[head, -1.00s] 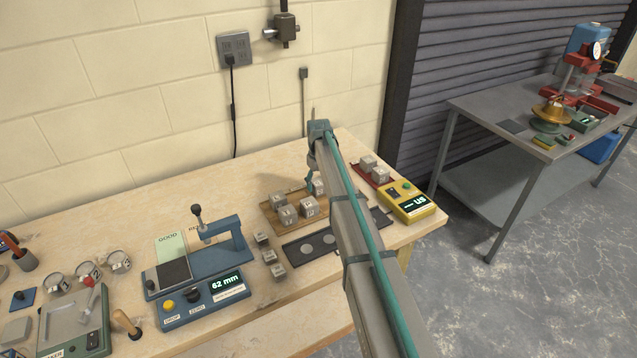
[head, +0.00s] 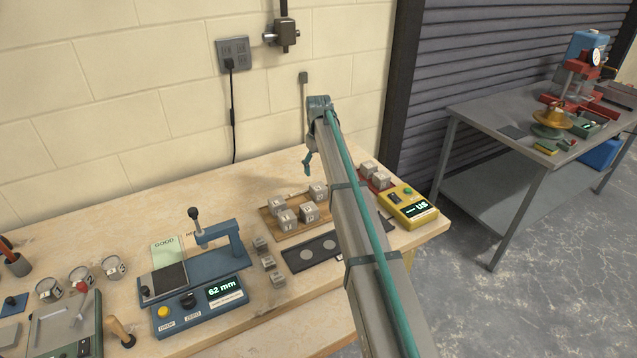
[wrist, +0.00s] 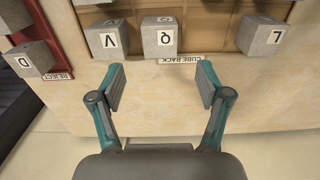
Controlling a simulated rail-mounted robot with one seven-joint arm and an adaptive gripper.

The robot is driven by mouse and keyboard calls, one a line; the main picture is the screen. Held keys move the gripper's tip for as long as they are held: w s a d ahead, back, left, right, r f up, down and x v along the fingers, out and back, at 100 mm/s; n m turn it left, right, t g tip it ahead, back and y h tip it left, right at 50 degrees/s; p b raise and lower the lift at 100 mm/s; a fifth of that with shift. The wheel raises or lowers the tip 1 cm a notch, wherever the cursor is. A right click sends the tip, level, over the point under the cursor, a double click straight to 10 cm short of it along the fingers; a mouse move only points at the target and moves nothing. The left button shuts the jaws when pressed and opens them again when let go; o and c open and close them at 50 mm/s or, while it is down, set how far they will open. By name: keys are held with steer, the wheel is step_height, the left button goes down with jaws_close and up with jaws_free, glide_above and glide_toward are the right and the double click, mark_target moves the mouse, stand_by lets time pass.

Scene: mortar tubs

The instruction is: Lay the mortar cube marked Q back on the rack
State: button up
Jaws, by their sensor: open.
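The mortar cube marked Q (wrist: 160,37) sits on the wooden cube rack (wrist: 225,62) in the wrist view, close to the rack's labelled edge. The cube marked V (wrist: 109,39) is beside it on the left, and the cube marked L (wrist: 262,36) is farther right. My gripper (wrist: 160,68) is open and empty, its fingers spread apart, clear of the Q cube. In the head view my gripper (head: 308,163) hangs above the table behind the rack (head: 309,225). Several cubes stand on the rack there, but their letters are too small to read.
A red reject tray (wrist: 52,62) holds cubes, including one marked D (wrist: 30,58). A yellow meter (head: 408,207), a dark tray (head: 297,252), several small cubes and a blue gauge (head: 205,290) crowd the table. The wall is close behind.

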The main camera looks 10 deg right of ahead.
steer(key=shift+r+b, duration=0.3)
steer(key=shift+r, duration=1.3)
